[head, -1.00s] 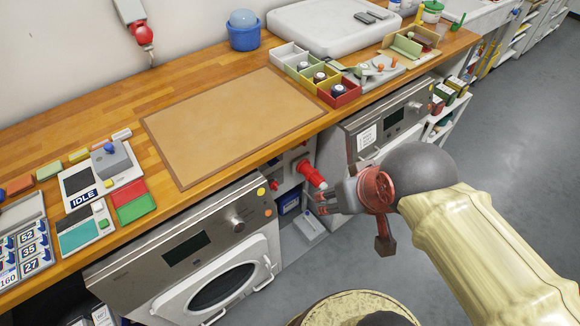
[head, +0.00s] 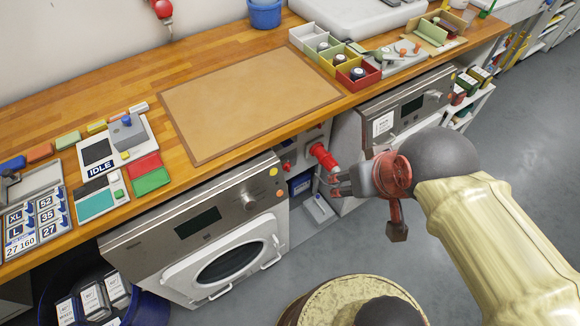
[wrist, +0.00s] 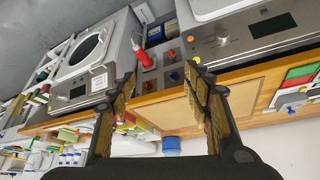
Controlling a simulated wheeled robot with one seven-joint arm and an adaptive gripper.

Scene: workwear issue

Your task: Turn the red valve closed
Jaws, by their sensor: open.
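Between the two machines, under the counter, a recessed grey panel (wrist: 152,78) carries small red and blue knobs and a larger red cylindrical part (head: 323,156) that sticks out. The cylinder also shows in the wrist view (wrist: 143,56). A small red knob (wrist: 172,54) sits beside it on the panel; it is tiny in the head view (head: 286,168). I cannot tell for sure which red part is the valve. My gripper (head: 336,181) is open and empty, in front of the gap, apart from the panel. In the wrist view its fingers (wrist: 161,74) frame the panel area.
The front-loading machine (head: 190,250) is left of the gap and another machine (head: 385,125) is right. The wooden counter (head: 135,130) overhangs the panel. A white box (head: 318,210) lies low in the gap. Grey floor (head: 510,150) is free at right.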

